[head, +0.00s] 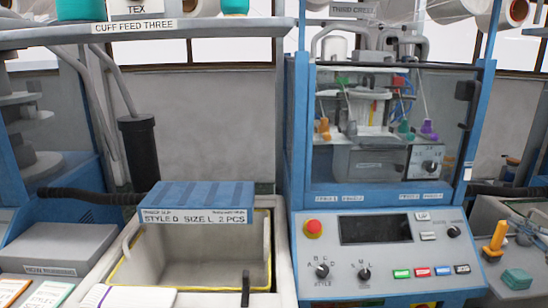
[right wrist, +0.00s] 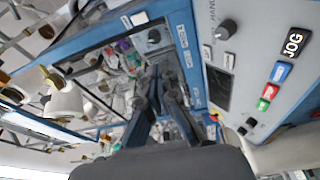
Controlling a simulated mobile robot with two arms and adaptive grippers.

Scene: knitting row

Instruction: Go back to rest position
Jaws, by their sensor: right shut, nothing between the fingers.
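My right gripper (right wrist: 164,88) shows in the right wrist view. Its two dark fingers are shut and hold nothing. Beyond them is the blue-framed machine window. In the head view only a thin dark upright piece (head: 245,289) rises from the bottom edge in front of the bin, and I cannot tell for sure that it is this gripper's tip. My left gripper is not in view. The knitting machine's control panel (head: 376,258) stands right of centre in the head view. It also shows at the right of the right wrist view (right wrist: 232,62).
A grey bin (head: 193,270) with yellow edging stands left of the panel, with a blue slip box (head: 196,196) labelled Style D Size L on it. A red stop button (head: 313,228) sits on the panel. A grey box (head: 60,248) is at left. A shelf (head: 150,36) crosses above.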

